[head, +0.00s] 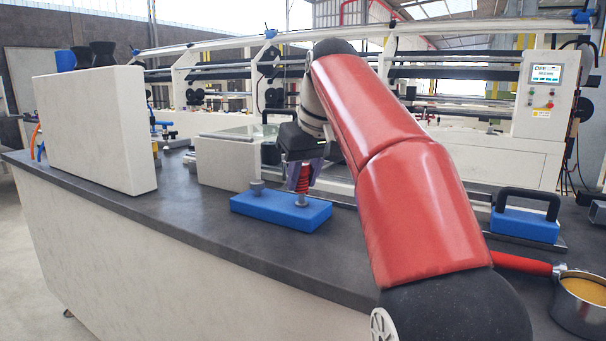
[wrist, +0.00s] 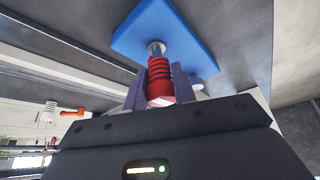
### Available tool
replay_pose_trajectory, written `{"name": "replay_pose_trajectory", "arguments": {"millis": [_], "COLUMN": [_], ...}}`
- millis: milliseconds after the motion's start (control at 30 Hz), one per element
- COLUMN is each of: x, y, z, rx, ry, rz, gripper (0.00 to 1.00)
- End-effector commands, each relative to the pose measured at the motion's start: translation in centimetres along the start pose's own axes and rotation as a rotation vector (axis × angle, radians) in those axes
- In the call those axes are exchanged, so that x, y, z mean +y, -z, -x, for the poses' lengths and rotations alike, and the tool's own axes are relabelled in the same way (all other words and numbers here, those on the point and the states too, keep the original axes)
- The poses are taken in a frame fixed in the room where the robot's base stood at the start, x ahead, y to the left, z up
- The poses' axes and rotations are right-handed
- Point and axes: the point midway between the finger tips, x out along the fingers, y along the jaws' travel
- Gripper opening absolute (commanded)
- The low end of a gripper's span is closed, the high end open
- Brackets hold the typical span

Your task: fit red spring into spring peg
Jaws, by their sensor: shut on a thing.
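My gripper (head: 303,178) is shut on the red spring (head: 303,181) and holds it upright above the blue base block (head: 270,209). The metal spring peg (head: 301,200) stands on the right part of the block, directly below the spring. In the wrist view the red spring (wrist: 159,76) sits between the purple fingers, with the peg (wrist: 156,48) in line beyond its end. I cannot tell whether the peg tip is inside the spring. A second, shorter grey post (head: 257,188) stands at the block's left end.
A tall white box (head: 95,128) stands to the left on the dark counter (head: 190,215). A blue block with a black handle (head: 525,222) and a pan with a red handle (head: 580,300) lie to the right. The counter left of the base is clear.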

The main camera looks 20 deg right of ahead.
Motion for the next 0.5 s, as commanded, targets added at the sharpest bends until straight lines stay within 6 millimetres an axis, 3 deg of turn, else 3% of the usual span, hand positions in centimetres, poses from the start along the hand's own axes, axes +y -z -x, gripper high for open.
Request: {"name": "replay_pose_trajectory", "arguments": {"millis": [500], "x": [0.0], "y": [-0.6], "z": [-1.3], "rx": [0.000], "ry": [0.000], "rz": [0.000], "gripper": [0.00]}}
